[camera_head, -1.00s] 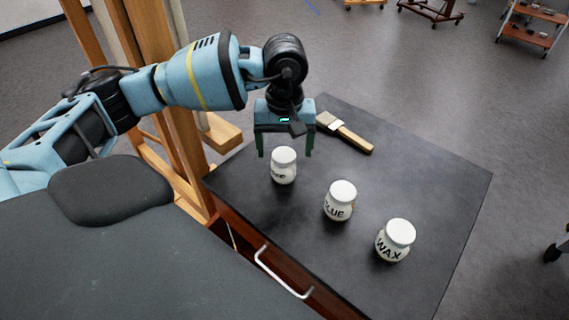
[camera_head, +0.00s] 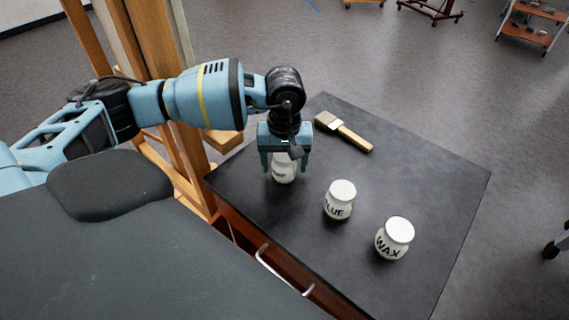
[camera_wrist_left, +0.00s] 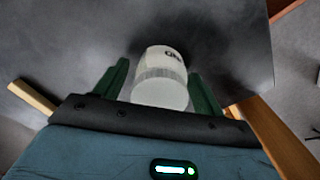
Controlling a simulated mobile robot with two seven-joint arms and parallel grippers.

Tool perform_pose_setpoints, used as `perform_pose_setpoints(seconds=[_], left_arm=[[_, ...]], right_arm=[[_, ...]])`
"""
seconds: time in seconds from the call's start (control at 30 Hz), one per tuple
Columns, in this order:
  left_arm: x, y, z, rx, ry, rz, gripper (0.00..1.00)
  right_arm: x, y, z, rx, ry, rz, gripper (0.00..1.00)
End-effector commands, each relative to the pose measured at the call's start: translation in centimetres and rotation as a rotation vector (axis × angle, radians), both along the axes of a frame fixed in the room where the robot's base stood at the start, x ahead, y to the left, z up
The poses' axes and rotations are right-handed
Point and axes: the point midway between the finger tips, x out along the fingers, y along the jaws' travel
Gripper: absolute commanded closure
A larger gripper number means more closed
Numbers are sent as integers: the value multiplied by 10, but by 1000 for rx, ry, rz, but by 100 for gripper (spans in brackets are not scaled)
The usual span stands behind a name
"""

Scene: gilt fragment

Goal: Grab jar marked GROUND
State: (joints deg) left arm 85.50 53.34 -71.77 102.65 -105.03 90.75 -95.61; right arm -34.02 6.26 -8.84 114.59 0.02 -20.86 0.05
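A white jar (camera_head: 284,174) stands on the dark tabletop at the left of a row of jars. Its lettering is mostly hidden by my gripper in the head view, and only part of it shows on the jar in the left wrist view (camera_wrist_left: 160,78). My left gripper (camera_head: 285,168) is lowered over this jar from above, with one finger on each side. In the left wrist view the fingers of the left gripper (camera_wrist_left: 160,92) are spread, with a gap beside the jar. My right gripper is not in view.
A jar marked GLUE (camera_head: 339,201) and a jar marked WAX (camera_head: 394,239) stand to the right on the dark tabletop (camera_head: 440,180). A brush (camera_head: 344,132) lies behind the jars. A wooden easel (camera_head: 150,60) rises at the left.

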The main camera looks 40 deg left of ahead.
Motion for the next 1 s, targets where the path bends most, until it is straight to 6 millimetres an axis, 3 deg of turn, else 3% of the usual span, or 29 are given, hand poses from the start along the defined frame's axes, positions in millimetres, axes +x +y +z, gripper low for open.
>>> perform_pose_setpoints(seconds=[0.03,0.3,0.67,0.93,1.0], left_arm=[[0,0,0,0,0,0,37],[0,0,0,0,0,0,72],[1,0,5,-1,-2,0,72],[1,0,35,-1,-5,0,72],[-10,5,36,2,1,0,72]], right_arm=[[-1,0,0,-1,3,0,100],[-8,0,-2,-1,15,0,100],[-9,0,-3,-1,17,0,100],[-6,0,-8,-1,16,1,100],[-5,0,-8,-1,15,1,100]])
